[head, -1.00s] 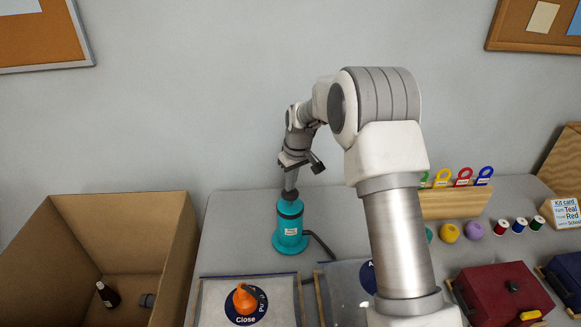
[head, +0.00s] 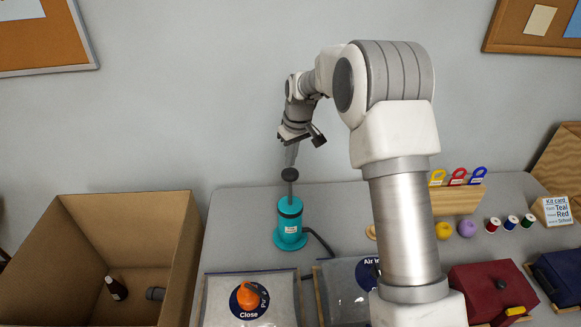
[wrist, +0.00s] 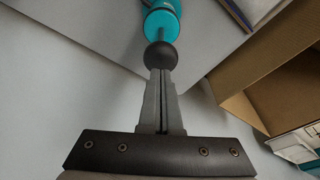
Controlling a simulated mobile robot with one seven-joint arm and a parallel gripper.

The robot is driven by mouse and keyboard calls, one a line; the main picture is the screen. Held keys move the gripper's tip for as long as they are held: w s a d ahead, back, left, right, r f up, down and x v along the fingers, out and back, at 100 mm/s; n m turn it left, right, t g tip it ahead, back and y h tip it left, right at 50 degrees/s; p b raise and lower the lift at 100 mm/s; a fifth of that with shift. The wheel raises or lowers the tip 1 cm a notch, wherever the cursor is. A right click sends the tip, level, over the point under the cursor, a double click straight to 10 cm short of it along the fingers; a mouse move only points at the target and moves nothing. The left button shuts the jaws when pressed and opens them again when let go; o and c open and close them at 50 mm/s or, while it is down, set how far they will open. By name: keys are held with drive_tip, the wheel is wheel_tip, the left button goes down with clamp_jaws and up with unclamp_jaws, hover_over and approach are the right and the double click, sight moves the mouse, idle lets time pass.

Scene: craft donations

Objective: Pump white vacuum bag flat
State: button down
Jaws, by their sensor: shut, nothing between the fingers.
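The teal hand pump (head: 290,222) stands upright on the table, its rod extended and its black ball knob (head: 289,175) raised well above the body. My gripper (head: 291,165) points down just above the knob. In the wrist view, the closed fingertips (wrist: 159,74) meet the edge of the knob (wrist: 161,54); whether they touch it I cannot tell. A pale bag (head: 222,305) lies at the front of the table, with an orange valve knob (head: 248,296) on a dark blue round label reading "Close". A greyer bag (head: 340,290) beside it is partly hidden by my arm.
A dark hose (head: 322,243) runs from the pump's base toward the bags. An open cardboard box (head: 185,245) with a dark bottle inside stands at left. Thread spools, coloured balls, a wooden rack (head: 458,203) and a maroon pouch (head: 490,285) are at right.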

drive_tip(key=shift+f, duration=0.1)
drive_tip(key=shift+f+b, duration=3.7)
drive_tip(key=shift+f, duration=1.85)
drive_tip(key=shift+r+p, duration=3.4)
drive_tip(key=shift+r, duration=2.2)
wheel_tip(320, 180, up, 6)
drive_tip(key=f+p, duration=0.1)
drive_tip(key=p, duration=0.3)
hover_over(291, 187)
drive_tip(key=shift+w+r, duration=0.15)
drive_tip(key=shift+r, duration=0.35)
drive_tip(key=shift+r, duration=0.1)
